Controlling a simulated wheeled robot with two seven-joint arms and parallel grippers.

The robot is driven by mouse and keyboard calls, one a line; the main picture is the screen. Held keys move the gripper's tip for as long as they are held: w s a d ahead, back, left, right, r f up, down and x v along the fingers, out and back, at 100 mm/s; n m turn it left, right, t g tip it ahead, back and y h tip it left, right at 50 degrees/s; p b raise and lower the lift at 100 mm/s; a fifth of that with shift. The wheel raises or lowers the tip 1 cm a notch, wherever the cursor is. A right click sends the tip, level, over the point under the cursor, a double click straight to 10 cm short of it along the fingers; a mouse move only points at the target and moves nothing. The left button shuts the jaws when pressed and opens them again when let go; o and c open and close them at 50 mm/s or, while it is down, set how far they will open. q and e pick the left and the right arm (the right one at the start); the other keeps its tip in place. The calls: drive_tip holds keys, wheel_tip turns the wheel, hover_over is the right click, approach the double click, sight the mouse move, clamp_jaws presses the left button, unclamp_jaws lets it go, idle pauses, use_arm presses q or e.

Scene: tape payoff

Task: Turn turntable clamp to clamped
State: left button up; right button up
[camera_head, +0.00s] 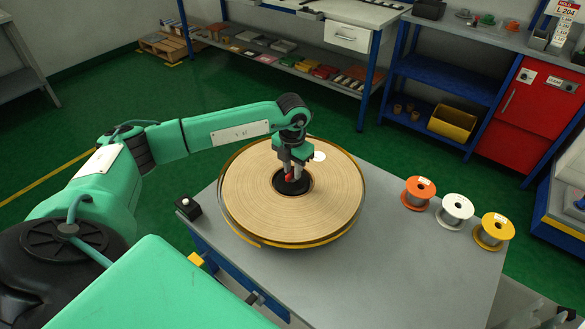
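A large tan tape roll (247,205) lies flat on a round turntable with a yellowish rim (262,242), on the grey bench. At its centre is a black hub (279,186). A small red part (291,178), which looks like the clamp handle, shows at the hub between or just under my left fingertips. My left gripper (292,174) points down over the hub from above. Its fingers partly hide the red part, and I cannot tell whether they grip it. A dark piece at the bottom right corner may be my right gripper (568,316), cut off by the frame.
An orange spool (418,192), a white spool (455,210) and a yellow spool (493,231) stand right of the roll on the grey bench top (400,270). A black button box (188,207) sits at its left edge. The bench front is clear.

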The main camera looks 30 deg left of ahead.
sight(293, 171)
use_arm(q)
drive_tip(key=shift+o, duration=0.4)
use_arm(e)
drive_tip(key=shift+s, duration=0.15)
